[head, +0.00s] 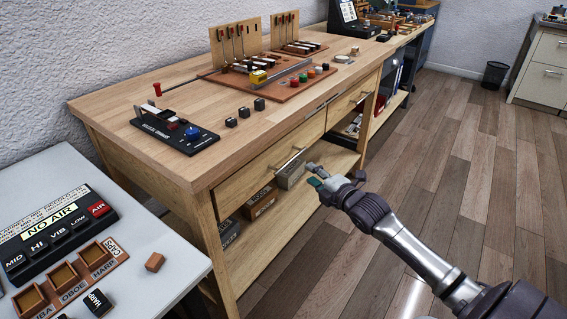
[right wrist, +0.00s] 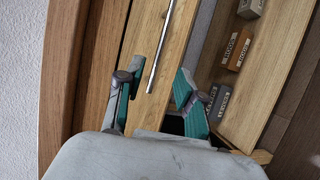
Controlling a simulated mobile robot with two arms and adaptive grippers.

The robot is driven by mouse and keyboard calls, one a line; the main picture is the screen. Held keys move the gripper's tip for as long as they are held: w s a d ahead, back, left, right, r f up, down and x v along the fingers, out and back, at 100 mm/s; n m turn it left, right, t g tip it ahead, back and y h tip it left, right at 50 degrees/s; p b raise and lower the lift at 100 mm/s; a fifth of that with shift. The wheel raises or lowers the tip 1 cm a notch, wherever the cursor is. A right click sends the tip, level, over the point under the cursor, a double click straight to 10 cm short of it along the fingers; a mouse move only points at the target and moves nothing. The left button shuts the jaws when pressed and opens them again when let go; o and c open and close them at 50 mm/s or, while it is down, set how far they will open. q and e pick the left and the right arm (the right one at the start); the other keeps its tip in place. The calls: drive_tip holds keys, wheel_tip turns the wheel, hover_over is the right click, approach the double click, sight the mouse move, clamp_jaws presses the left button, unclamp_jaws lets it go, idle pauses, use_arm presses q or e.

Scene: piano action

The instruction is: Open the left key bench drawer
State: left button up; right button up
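The left drawer (head: 245,182) of the wooden key bench (head: 185,160) looks shut, its front flush with the bench. Its silver bar handle (head: 289,158) is at the front. My right gripper (head: 313,174) is just in front of the drawer, close to the handle. In the right wrist view my right gripper (right wrist: 160,66) is open, its two teal-padded fingers apart. The handle (right wrist: 161,45) shows between and beyond the fingers, and I see no contact. The drawer front (right wrist: 137,48) lies behind it. My left gripper is not in view.
A second drawer with a handle (head: 361,97) sits to the right. Boxes (head: 260,203) stand on the lower shelf (head: 285,222). A grey table (head: 150,250) with a NO AIR panel (head: 62,228) is at the lower left. The wood floor (head: 450,150) at right is clear.

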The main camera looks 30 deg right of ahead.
sight(292, 159)
drive_tip(key=w+b, duration=0.1)
drive_tip(key=w, duration=0.3)
drive_tip(key=w+f+b, duration=0.1)
drive_tip(key=w, duration=0.3)
drive_tip(key=w+f, duration=0.1)
drive_tip(key=w, duration=0.2)
drive_tip(key=shift+w+d+f+b, duration=0.1)
drive_tip(key=shift+w+b, duration=0.3)
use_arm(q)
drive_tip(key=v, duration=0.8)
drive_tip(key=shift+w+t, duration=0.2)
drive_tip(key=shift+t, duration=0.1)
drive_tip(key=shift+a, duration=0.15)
use_arm(e)
clamp_jaws()
